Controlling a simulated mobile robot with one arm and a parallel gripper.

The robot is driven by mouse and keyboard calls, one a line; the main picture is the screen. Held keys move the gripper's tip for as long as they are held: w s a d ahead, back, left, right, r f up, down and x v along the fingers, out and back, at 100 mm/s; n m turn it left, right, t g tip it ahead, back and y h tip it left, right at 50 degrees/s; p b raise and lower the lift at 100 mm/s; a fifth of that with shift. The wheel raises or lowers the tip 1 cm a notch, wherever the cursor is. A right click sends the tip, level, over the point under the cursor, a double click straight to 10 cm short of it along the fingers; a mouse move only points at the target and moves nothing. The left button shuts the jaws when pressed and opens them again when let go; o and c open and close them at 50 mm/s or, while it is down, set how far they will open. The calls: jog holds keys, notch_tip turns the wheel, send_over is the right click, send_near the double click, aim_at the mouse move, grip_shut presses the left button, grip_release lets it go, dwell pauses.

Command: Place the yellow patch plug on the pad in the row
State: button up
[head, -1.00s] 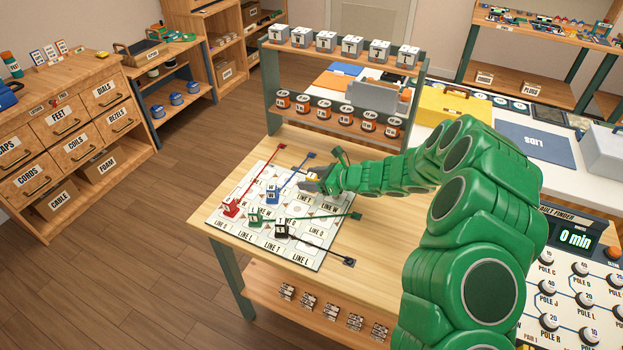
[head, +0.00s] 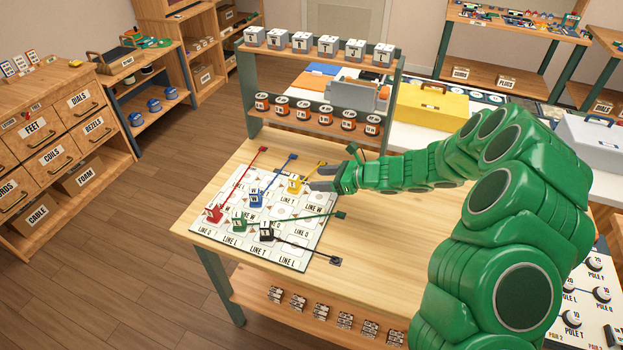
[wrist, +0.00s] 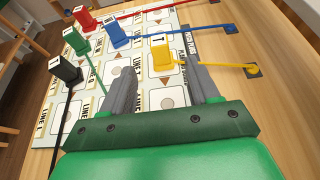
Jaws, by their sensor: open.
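The yellow patch plug (head: 293,186) stands upright on the white line board (head: 290,262), near its far right edge. In the wrist view the yellow plug (wrist: 162,53) stands beyond the fingertips, nearer the right finger. My gripper (head: 320,183) is open and empty just right of the plug, and its two grey fingers are spread apart in the wrist view (wrist: 160,80). The board carries rows of printed LINE labels with round pads; a bare round pad (wrist: 168,101) lies between my fingers.
On the same board stand a red plug (head: 214,213), a blue plug (head: 256,199), a green plug (head: 239,222) and a black plug (head: 267,231), each with a cord. A shelf rack (head: 321,93) rises behind the board. Bare tabletop (head: 395,235) lies to the right.

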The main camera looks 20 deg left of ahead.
jog(key=shift+v, duration=1.05)
jog(key=shift+r, duration=0.1)
